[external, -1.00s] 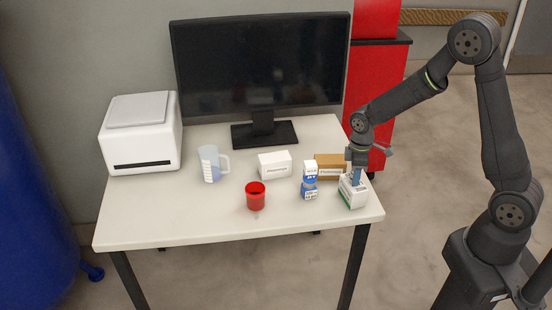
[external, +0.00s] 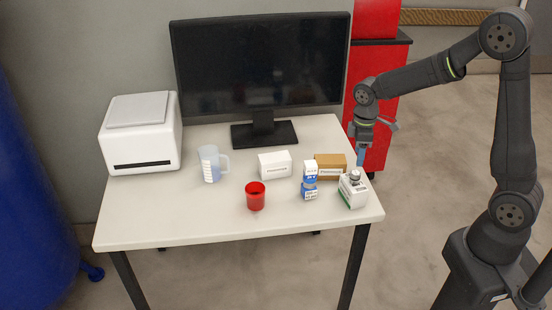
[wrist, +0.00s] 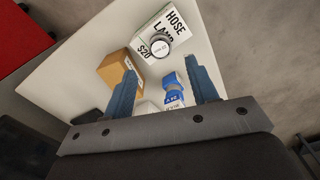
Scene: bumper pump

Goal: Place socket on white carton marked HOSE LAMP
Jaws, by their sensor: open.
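The socket (external: 354,175) is a small grey metal cylinder that stands on top of the white carton (external: 352,193) near the table's right edge. In the wrist view the carton (wrist: 178,19) shows the words HOSE LAMP, and the round end of the socket (wrist: 160,48) sits over part of the lettering. My gripper (external: 361,157) is above and behind the carton, apart from the socket. In the wrist view my gripper (wrist: 164,92) has its two blue fingers wide apart with nothing held between them.
A brown box (external: 331,163) and a blue and white box (external: 310,180) stand left of the carton. A white box (external: 275,165), a red cup (external: 256,196), a measuring jug (external: 210,165), a monitor (external: 262,70) and a printer (external: 141,134) share the table (external: 170,225). The front left is clear.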

